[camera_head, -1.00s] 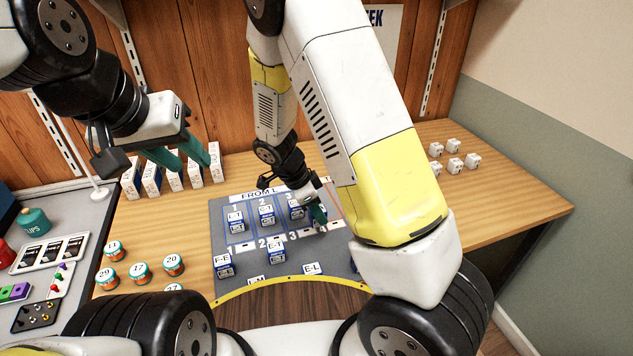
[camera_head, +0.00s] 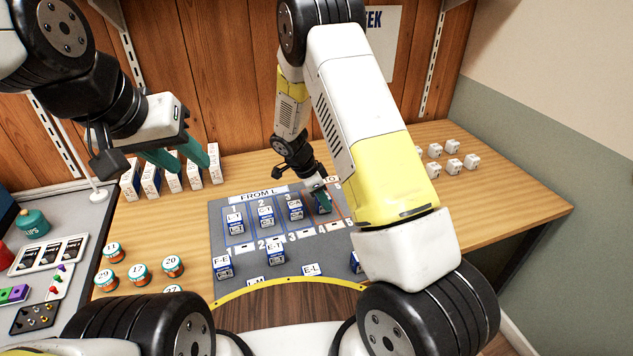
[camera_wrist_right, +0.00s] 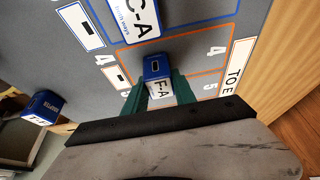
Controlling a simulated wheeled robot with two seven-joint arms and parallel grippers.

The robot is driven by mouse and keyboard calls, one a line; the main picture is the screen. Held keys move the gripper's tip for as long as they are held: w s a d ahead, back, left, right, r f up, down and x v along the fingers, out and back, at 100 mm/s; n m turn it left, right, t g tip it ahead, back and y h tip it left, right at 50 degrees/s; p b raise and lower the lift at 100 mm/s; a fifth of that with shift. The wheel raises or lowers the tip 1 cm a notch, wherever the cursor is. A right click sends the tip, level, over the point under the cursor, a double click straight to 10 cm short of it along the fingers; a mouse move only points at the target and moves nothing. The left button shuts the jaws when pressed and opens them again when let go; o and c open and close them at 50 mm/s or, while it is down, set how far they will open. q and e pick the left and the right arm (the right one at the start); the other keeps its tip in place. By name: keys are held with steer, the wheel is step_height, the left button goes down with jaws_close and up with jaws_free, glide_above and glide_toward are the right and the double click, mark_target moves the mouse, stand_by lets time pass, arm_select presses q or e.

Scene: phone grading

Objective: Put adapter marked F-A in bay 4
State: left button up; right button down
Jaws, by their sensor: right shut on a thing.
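The adapter marked F-A (camera_wrist_right: 157,72) is a small blue block with a white label, between the teal fingers of my right gripper (camera_wrist_right: 160,93) in the right wrist view. It is at the orange-outlined bay 4 (camera_wrist_right: 200,62); I cannot tell whether it touches the mat. In the head view my right gripper (camera_head: 321,201) is over the right part of the mat, just right of the adapter marked C-A (camera_head: 295,209) in bay 3. My left gripper (camera_head: 185,160) is open and empty, above the white boxes at the left.
The grey mat (camera_head: 222,262) holds adapters in bays 1 to 3. Others, such as F-E (camera_head: 223,266), E-T (camera_head: 274,252) and E-L (camera_head: 311,270), stand in front. Numbered jars (camera_head: 138,274) are at left, white cubes (camera_head: 453,166) at far right. The right tabletop (camera_head: 500,205) is clear.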

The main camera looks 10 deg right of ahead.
steer(key=c, duration=1)
jaws_free()
steer(key=shift+f, duration=0.1)
steer(key=w+v, duration=0.1)
steer(key=v, duration=1.1)
steer(key=s+d+r+n+t+y, duration=0.1)
steer(key=s+d+r+n+y, duration=0.15)
steer(key=s+r, duration=0.4)
steer(key=s+d+r+n+y, duration=0.2)
steer(key=s+r+n, duration=0.2)
steer(key=r, duration=0.5)
steer(key=s+r+n+t, duration=0.1)
steer(key=s+r+n, duration=0.1)
steer(key=s, duration=0.3)
steer(key=s+d+r+n+t+y, duration=0.1)
steer(key=s+r+n+t, duration=0.1)
steer(key=s+r+n, duration=0.1)
steer(key=s+d+r+n+t+y, duration=0.1)
steer(key=s+r+n, duration=0.1)
steer(key=s+n, duration=0.3)
steer(key=shift+s+d+r, duration=0.1)
steer(key=shift+s+r, duration=0.1)
steer(key=shift+s, duration=0.45)
steer(key=shift+s+d+r, duration=0.1)
steer(key=shift+s+r, duration=0.1)
steer(key=shift+s, duration=0.5)
